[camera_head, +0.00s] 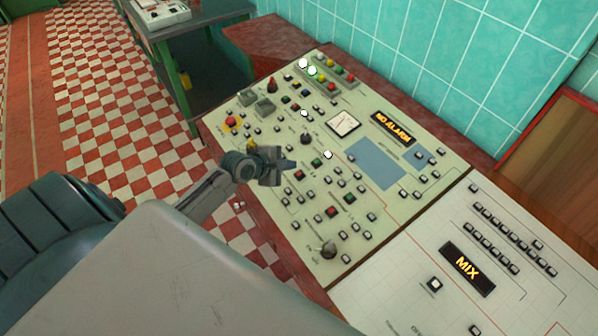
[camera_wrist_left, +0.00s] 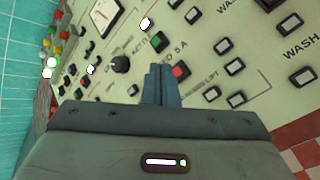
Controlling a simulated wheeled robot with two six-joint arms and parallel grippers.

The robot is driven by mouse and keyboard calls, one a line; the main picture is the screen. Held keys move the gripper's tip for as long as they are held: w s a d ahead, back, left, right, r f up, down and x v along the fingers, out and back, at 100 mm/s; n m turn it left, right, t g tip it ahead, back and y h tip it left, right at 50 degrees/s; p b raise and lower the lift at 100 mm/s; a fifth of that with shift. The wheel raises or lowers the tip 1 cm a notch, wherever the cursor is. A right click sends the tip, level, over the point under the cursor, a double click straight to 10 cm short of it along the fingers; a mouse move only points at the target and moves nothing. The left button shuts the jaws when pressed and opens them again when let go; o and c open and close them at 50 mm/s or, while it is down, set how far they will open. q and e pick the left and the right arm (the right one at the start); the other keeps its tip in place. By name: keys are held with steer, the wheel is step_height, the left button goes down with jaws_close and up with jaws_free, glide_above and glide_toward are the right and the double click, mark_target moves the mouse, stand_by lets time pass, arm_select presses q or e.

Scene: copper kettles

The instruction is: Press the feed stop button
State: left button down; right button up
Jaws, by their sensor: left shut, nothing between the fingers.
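The sloped control panel (camera_head: 262,112) carries a green button (camera_head: 317,162) and a red button (camera_head: 299,175) side by side. In the left wrist view the label between the green button (camera_wrist_left: 158,42) and red button (camera_wrist_left: 180,71) reads partly as "...ED 5 A"; its start is hidden by my fingers. The red one looks like the feed stop button. My left gripper (camera_head: 291,165) is shut and empty, with its fingertips just left of the red button. In the left wrist view the fingertips (camera_wrist_left: 163,70) partly overlap the red button's edge; I cannot tell whether they touch it. My right gripper is not in view.
Several other buttons and knobs crowd the panel, including a black knob (camera_wrist_left: 120,64) and a red emergency-type button (camera_head: 230,121). A "NO ALARM" display (camera_head: 393,127) and a "MIX" display (camera_head: 467,269) are lit. A teal tiled wall (camera_head: 440,50) stands behind.

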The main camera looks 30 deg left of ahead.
mark_target(299, 174)
arm_select(q)
steer(key=shift+w+a+r+n+t, duration=0.15)
steer(key=shift+w+a+r+n, duration=0.2)
steer(key=shift+w+r+n, duration=0.2)
steer(key=shift+w+a+r+n+t, duration=0.15)
steer(key=shift+w+a+r+n, duration=0.15)
steer(key=shift+w+r+n, duration=0.25)
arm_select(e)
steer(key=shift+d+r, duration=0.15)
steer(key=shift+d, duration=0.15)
arm_select(q)
steer(key=shift+s, duration=0.1)
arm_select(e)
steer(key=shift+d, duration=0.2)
